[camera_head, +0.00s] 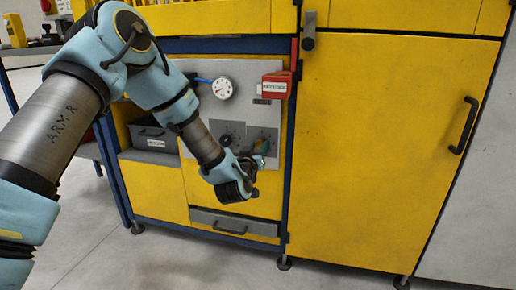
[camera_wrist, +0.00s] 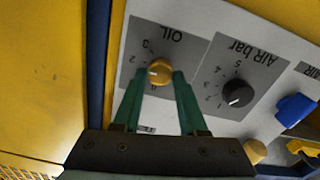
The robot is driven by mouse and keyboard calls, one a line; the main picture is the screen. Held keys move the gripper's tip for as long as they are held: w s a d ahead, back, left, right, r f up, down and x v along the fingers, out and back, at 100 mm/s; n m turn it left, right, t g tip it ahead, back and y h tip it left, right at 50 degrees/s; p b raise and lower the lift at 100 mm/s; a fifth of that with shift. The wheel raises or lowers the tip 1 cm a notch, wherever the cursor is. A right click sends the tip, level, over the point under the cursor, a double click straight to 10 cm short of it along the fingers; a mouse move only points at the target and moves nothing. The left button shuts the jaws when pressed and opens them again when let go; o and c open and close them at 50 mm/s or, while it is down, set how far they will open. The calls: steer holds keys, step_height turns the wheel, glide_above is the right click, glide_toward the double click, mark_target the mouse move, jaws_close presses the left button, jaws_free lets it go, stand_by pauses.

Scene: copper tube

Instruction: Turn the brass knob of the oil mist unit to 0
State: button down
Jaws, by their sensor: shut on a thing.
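The brass knob (camera_wrist: 159,71) sits on a dark dial plate marked OIL, which appears upside down in the wrist view. A pale mark shows on the knob's left side in that view; the number it points to is hard to read. The numbers 2 and 3 show to the upper left of the knob. My gripper (camera_wrist: 159,76) has its green fingers on either side of the knob and is shut on it. In the head view my gripper (camera_head: 262,148) is at the lower right of the grey panel (camera_head: 268,118), and the knob is hidden.
A black knob (camera_wrist: 237,93) on the AIR bar dial is close beside the OIL dial. A blue part (camera_wrist: 295,108) and a brass-coloured part (camera_wrist: 255,152) are near it. Above are a white gauge (camera_head: 222,88) and a red box (camera_head: 275,85). A yellow door (camera_head: 385,150) stands to the right.

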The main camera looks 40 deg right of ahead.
steer(key=shift+n, duration=0.3)
steer(key=n+b, duration=0.1)
steer(key=n, duration=0.2)
steer(key=shift+w+f+n, duration=0.1)
steer(key=shift+n, duration=0.3)
steer(key=n, duration=0.4)
steer(key=shift+a, duration=0.1)
steer(key=n, duration=0.5)
steer(key=shift+f+b, duration=0.1)
steer(key=shift+b, duration=0.25)
steer(key=shift+n, duration=2.2)
steer(key=shift+c, duration=2.2)
jaws_free()
